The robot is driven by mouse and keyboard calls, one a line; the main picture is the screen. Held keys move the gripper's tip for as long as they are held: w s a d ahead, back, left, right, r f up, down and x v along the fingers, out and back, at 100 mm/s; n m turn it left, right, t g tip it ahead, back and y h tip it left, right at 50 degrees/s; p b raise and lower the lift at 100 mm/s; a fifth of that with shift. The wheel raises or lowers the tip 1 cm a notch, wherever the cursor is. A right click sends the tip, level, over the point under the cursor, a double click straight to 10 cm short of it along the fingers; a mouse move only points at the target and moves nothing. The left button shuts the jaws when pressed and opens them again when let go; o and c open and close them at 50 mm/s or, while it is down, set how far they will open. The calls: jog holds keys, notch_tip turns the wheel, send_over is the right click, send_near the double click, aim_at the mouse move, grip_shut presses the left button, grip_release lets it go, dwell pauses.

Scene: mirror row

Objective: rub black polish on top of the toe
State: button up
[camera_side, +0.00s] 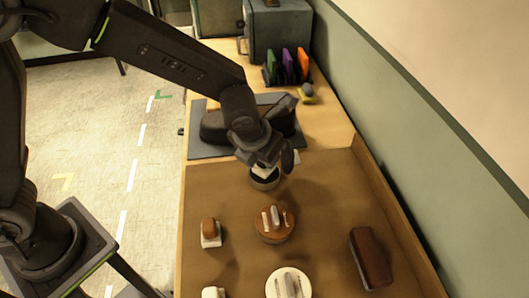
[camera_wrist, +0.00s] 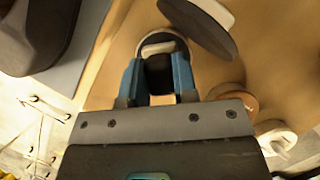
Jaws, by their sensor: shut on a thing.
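My gripper (camera_wrist: 158,75) is shut on a dark-handled dauber (camera_wrist: 159,72) with a pale pad; in the side view my gripper (camera_side: 262,157) is low over the black polish tin (camera_side: 264,181). The pad is at the tin's mouth; I cannot tell whether it touches the polish. A dark round lid (camera_wrist: 198,27) stands tilted beside the tin, and also shows in the side view (camera_side: 288,160). The dark shoe (camera_side: 215,125) lies on a grey mat (camera_side: 205,151) behind the gripper. My arm hides part of the shoe; it also shows in the wrist view (camera_wrist: 35,32).
A brown tin (camera_side: 275,235) and a white tin (camera_side: 272,288) stand nearer the front, each with a tool on top. A brown-handled dauber (camera_side: 210,232) is at left, a long brown brush (camera_side: 370,258) at right. Coloured upright holders (camera_side: 287,67) stand behind the mat.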

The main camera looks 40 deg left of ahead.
jog(key=shift+f, duration=0.55)
dwell(1.0)
jog(key=shift+r, duration=3.6)
